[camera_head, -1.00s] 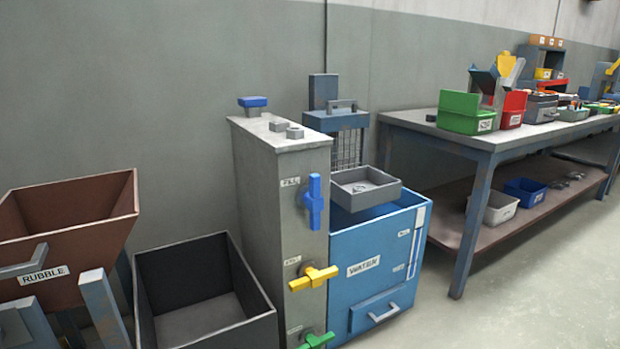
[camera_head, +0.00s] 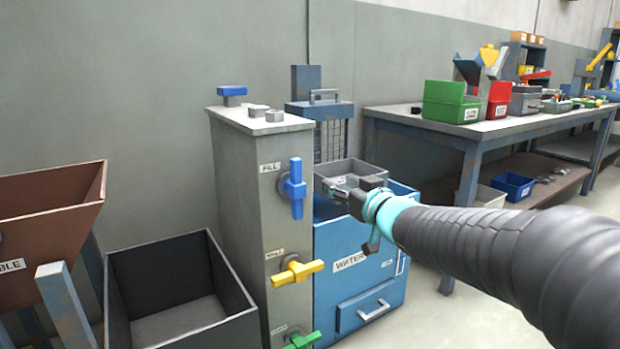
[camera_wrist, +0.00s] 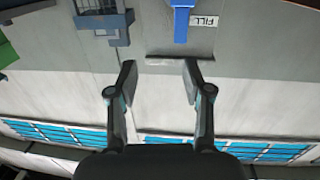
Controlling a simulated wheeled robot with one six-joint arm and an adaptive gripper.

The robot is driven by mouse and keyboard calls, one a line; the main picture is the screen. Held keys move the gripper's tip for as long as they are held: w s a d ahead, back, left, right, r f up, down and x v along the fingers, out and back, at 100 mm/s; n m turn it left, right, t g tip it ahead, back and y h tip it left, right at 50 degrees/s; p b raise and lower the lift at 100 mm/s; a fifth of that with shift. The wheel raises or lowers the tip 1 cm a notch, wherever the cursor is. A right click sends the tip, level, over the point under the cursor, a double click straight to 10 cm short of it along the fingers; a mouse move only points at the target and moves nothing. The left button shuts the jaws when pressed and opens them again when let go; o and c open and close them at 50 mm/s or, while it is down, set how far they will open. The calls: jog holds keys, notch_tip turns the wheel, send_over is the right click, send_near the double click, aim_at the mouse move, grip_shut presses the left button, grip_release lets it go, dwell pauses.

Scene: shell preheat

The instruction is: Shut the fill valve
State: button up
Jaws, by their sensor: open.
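In the wrist view the picture is upside down, and the blue valve handle (camera_wrist: 181,20) shows at the top edge beside the FILL label. My gripper (camera_head: 340,188) reaches in from the right, a little right of the valve and apart from it. In the wrist view my gripper (camera_wrist: 160,72) has its two fingers spread with nothing between them.
A yellow valve (camera_head: 298,270) and a green valve (camera_head: 303,341) sit lower on the cabinet. A blue WATER tank (camera_head: 350,290) with a grey tray (camera_head: 350,168) above stands right of it. A dark open bin (camera_head: 180,290) stands left. A workbench (camera_head: 470,134) is at the right.

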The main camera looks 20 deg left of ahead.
aim_at(298, 170)
jog(key=shift+n+g+y, duration=0.5)
jog(key=shift+y, duration=0.3)
jog(key=x, duration=0.5)
jog(key=s+a+x, duration=0.1)
jog(key=x, duration=0.9)
jog(key=shift+a+f+b, duration=0.3)
jog(key=shift+a+b, duration=0.05)
jog(key=shift+a, duration=0.1)
grip_shut()
